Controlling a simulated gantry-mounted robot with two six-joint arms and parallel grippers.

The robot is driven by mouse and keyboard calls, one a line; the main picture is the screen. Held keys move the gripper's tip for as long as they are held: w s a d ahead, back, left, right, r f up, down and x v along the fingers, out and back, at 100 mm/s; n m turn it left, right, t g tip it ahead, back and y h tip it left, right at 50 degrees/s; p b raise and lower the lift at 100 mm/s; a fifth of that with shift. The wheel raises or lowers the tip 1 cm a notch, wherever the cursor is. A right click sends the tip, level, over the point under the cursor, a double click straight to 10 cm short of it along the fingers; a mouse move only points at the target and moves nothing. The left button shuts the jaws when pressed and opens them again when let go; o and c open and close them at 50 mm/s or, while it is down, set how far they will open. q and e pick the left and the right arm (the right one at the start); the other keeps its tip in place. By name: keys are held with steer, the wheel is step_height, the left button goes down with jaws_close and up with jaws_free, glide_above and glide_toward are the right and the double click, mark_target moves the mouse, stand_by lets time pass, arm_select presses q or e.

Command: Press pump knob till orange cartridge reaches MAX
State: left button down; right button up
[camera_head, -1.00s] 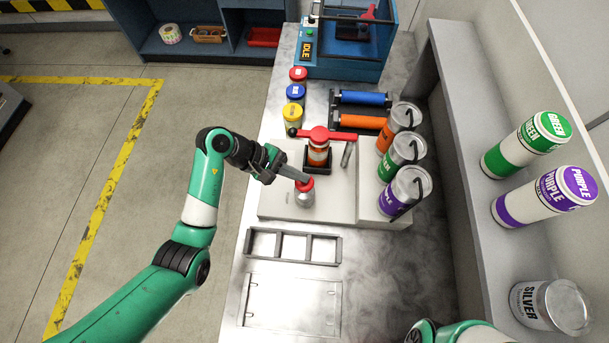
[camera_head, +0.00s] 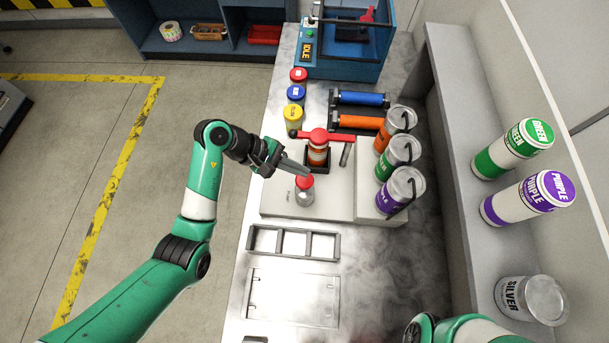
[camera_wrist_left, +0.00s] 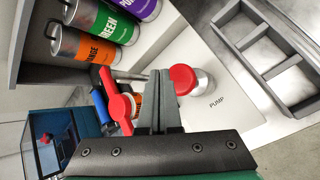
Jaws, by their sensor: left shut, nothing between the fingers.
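The pump (camera_head: 304,192) is a silver cylinder with a red knob (camera_head: 304,181) on top, standing on a pale base plate. In the left wrist view the red knob (camera_wrist_left: 184,79) shows beside my fingers, near the printed word PUMP. The orange cartridge (camera_head: 318,154) stands upright in a dark square holder behind the pump, under a red lever (camera_head: 325,135); its level and any MAX mark are too small to read. My left gripper (camera_head: 307,172) is shut and empty, its tips just above and behind the knob; contact cannot be told. My right gripper is not in view.
Orange, green and purple cans (camera_head: 400,150) stand right of the base plate. Red, blue and yellow capped jars (camera_head: 296,93) and rollers (camera_head: 360,98) lie farther back. An empty three-slot frame (camera_head: 293,243) lies in front. A shelf with cans runs along the right.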

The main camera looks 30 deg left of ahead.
arm_select(q)
steer(key=shift+r+p, duration=1.1)
steer(key=shift+r, duration=0.65)
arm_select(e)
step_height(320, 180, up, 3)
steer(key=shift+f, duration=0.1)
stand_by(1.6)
arm_select(q)
step_height(320, 180, up, 4)
steer(key=p, duration=0.6)
glide_above(300, 179)
steer(key=p, duration=0.1)
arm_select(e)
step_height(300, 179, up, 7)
arm_select(q)
step_height(300, 179, down, 9)
steer(key=b, duration=0.7)
steer(key=shift+w+b, duration=0.1)
steer(key=shift+b, duration=0.3)
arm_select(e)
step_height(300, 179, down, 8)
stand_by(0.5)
arm_select(q)
steer(key=shift+f+b, duration=0.4)
steer(key=shift+f, duration=0.1)
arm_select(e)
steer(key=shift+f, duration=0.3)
